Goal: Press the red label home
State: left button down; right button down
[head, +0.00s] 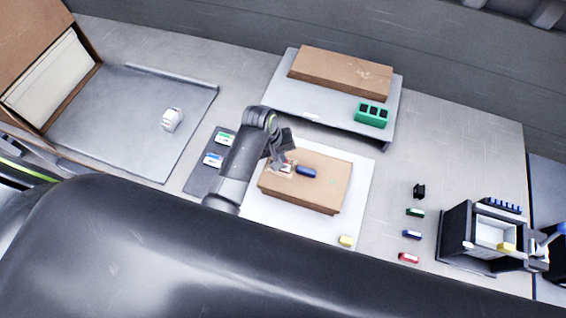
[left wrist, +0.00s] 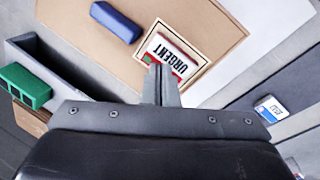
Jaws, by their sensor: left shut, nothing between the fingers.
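The red label (left wrist: 168,50), a white-faced piece reading "URGENT" with a red edge, lies inside a cream outlined patch (left wrist: 199,62) on the cardboard box (head: 330,199). In the left wrist view the box top (left wrist: 205,22) fills the upper middle. My left gripper (left wrist: 162,78) is shut and empty, with its fingertips at the label's near edge and covering part of it. In the head view the left gripper (head: 280,163) is over the left part of the box top. I cannot tell whether the fingertips touch the label. My right gripper is not in view.
A blue block (head: 306,171) lies on the box beside the label. A dark pad (head: 204,178) with two labels is left of it. A raised shelf (head: 275,90) with a green holder (head: 372,115) stands behind. Small coloured pieces and a black holder (head: 457,232) are right.

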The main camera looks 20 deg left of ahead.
pick_arm(q)
jog(key=shift+r, duration=0.55)
jog(key=shift+d+v, duration=0.25)
jog(key=shift+v, duration=1)
jog(key=shift+w, duration=0.1)
